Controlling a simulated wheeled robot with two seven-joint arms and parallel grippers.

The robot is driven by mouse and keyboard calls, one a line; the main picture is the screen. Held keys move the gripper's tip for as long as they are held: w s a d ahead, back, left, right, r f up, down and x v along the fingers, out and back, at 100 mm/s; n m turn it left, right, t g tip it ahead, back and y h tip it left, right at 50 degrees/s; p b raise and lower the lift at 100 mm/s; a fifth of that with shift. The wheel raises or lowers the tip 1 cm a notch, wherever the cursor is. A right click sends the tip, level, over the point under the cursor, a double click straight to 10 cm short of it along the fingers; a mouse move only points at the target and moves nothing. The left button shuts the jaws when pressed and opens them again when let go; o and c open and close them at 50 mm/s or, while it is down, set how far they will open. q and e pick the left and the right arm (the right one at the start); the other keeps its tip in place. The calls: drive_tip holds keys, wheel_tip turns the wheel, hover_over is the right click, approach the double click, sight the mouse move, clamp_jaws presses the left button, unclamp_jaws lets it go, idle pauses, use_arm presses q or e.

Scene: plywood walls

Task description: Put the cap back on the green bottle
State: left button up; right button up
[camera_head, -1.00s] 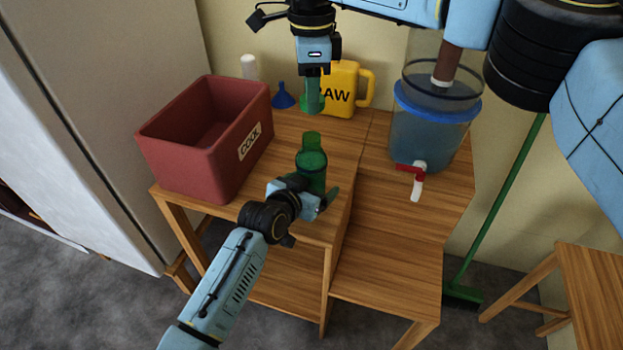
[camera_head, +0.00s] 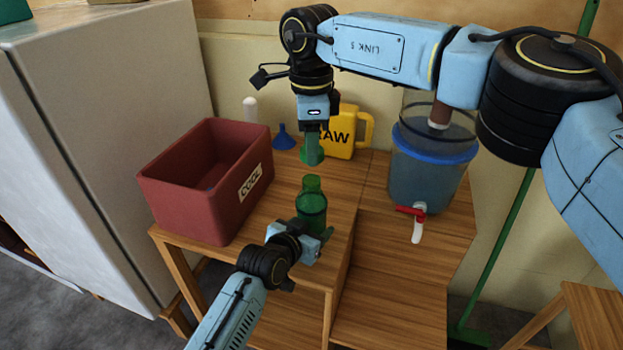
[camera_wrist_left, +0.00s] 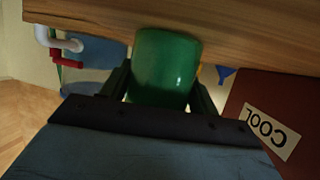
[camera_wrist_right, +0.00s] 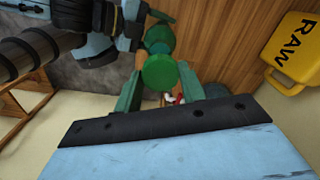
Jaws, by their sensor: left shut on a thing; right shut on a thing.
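The green bottle (camera_head: 312,211) stands upright on the wooden table, its neck open at the top. My left gripper (camera_head: 318,240) is shut around its lower body; the left wrist view shows the bottle (camera_wrist_left: 166,68) between the fingers. My right gripper (camera_head: 312,143) points down above the bottle, shut on the green cap (camera_wrist_right: 160,72). In the head view the cap (camera_head: 312,157) is hard to tell from the green fingers. A small gap shows between cap and bottle neck. In the right wrist view the bottle (camera_wrist_right: 158,38) lies beyond the cap.
A red COOL crate (camera_head: 178,205) stands left of the bottle. A blue funnel (camera_head: 284,141) and a yellow RAW jug (camera_head: 345,140) stand behind. A blue-rimmed water tank (camera_head: 425,180) with a red tap (camera_head: 412,210) is at the right. Bare tabletop lies between crate and bottle.

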sight(311, 180)
drive_tip(key=shift+f, duration=1.75)
drive_tip(key=shift+f, duration=0.85)
drive_tip(key=shift+f, duration=0.55)
